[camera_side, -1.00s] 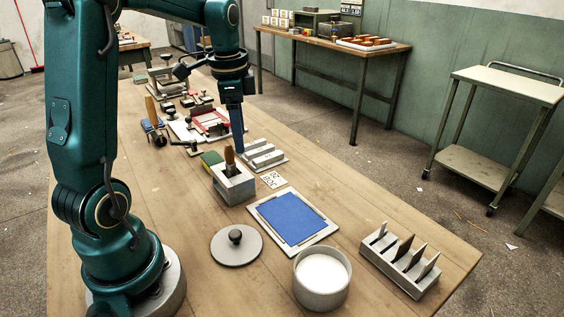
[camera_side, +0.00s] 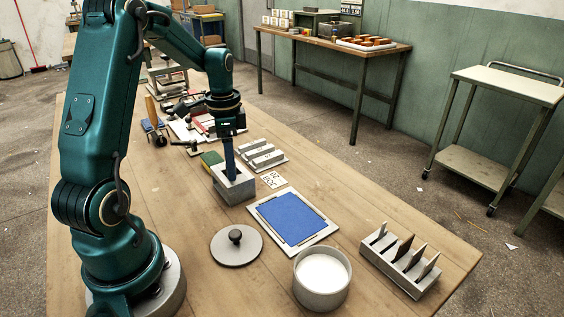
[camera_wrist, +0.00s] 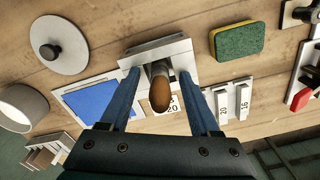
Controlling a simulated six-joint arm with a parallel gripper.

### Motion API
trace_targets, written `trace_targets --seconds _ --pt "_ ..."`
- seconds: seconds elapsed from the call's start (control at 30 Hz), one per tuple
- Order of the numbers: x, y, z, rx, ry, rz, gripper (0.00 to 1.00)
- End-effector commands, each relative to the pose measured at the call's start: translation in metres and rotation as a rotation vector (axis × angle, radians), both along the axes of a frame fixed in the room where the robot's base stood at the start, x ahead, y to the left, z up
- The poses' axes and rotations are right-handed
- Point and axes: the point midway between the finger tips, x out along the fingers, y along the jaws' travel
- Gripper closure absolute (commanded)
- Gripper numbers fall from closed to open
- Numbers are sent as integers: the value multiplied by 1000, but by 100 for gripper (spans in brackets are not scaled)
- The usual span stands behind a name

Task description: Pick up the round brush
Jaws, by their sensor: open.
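The round brush (camera_wrist: 160,94) has a brown wooden handle and stands in a grey holder block (camera_side: 236,188), which also shows in the wrist view (camera_wrist: 146,52). My gripper (camera_side: 230,175) is over this block in the side view, with its blue fingers pointing down and covering the brush there. In the wrist view my gripper (camera_wrist: 159,75) is open, with one finger on each side of the brush. Gaps show between the handle and both fingers. The brush's lower end is hidden inside the block.
Close by are a green-and-yellow sponge (camera_wrist: 237,40), numbered grey bars (camera_side: 262,154) and a "20" card (camera_side: 271,180). A blue pad (camera_side: 293,216), round knobbed lid (camera_side: 236,248), white-filled pot (camera_side: 321,283) and slotted rack (camera_side: 402,268) lie toward the front.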

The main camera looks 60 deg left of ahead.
Motion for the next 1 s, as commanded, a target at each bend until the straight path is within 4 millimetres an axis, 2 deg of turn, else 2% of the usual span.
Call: trace_targets --seconds 0.03,0.2,0.57,0.67,1.0 --pt "0 0 0 0 0 0 37" --pt "0 0 0 0 0 0 100" --pt "1 0 4 1 -2 0 100" --pt "1 1 16 4 -5 0 100" --pt "1 1 81 3 -5 0 100"
